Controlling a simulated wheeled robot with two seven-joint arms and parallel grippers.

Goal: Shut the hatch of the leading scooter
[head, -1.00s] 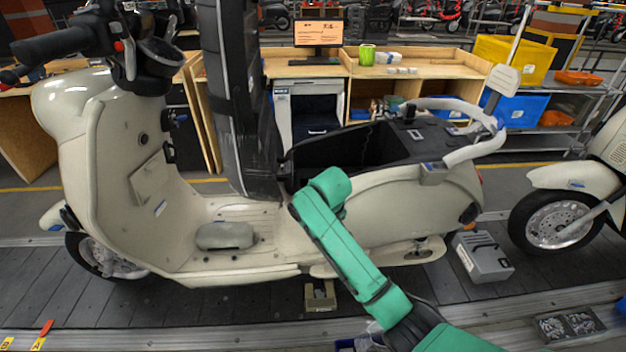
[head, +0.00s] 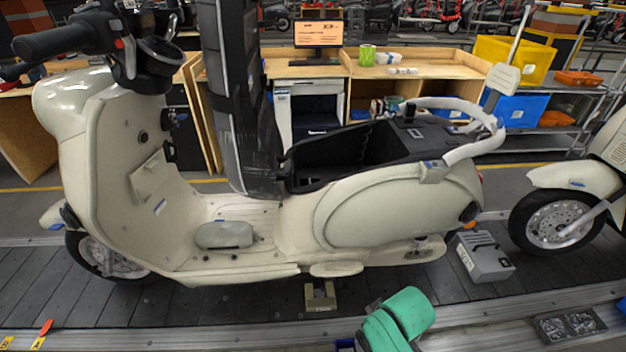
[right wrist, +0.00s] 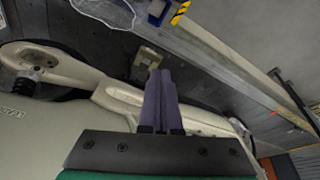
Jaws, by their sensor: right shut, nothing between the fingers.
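The leading scooter (head: 350,205) is cream and stands upright on the slat conveyor, facing left. A small flap (head: 150,178) on the inner face of its front shield stands out at a tilt and looks open. Its black seat (head: 237,100) is raised nearly upright, so the storage well (head: 335,160) behind it lies open. My right gripper (right wrist: 161,75) is shut and empty in the right wrist view, apart from the flap, with cream scooter bodywork (right wrist: 60,130) around it. In the head view only a green part of my right arm shows, at the bottom. My left gripper is not in view.
A second scooter (head: 555,215) stands behind at the right. A grey box (head: 482,257) sits on the conveyor (head: 215,310) between them. A small beige block (head: 320,297) stands beside the leading scooter. Wooden benches (head: 420,65) line the far side.

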